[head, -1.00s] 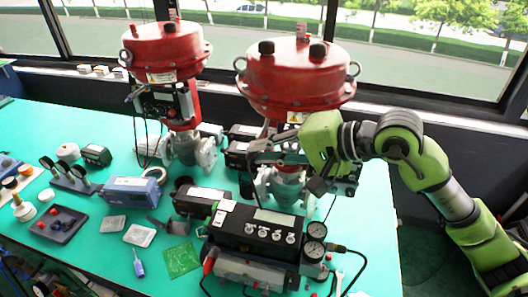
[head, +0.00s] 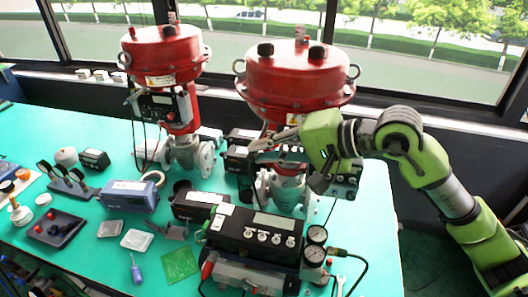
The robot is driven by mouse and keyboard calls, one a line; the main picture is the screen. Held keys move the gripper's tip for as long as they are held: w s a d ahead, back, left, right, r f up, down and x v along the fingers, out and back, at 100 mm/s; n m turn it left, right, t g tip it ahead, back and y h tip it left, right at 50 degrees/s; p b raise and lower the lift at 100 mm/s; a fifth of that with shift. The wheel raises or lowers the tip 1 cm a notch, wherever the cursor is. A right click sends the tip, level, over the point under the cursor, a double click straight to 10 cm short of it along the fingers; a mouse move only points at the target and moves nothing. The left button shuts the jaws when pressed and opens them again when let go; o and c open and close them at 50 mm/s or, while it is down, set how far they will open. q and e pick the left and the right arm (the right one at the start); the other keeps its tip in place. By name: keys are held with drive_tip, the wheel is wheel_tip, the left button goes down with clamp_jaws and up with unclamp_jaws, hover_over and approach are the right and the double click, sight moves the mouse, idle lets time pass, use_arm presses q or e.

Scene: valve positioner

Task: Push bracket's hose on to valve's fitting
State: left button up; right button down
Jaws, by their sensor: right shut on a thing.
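The near valve (head: 288,188) is grey, under a large red actuator (head: 298,78), at the middle right of the bench. My right gripper (head: 259,144) reaches in from the right, in front of the valve's stem just below the actuator. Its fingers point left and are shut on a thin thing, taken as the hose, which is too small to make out. The fitting and the bracket cannot be told apart from the dark parts around the stem. Whether hose and fitting touch cannot be seen. My left gripper is out of view.
A second red-topped valve (head: 182,150) stands at back left. A black calibrator with gauges (head: 262,238) stands in front of the near valve. A blue-grey instrument (head: 130,195), a dark tray (head: 55,228) and small parts cover the left. Windows lie behind the bench.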

drive_tip(key=c, duration=1.9)
unclamp_jaws()
drive_tip(key=shift+w, duration=0.1)
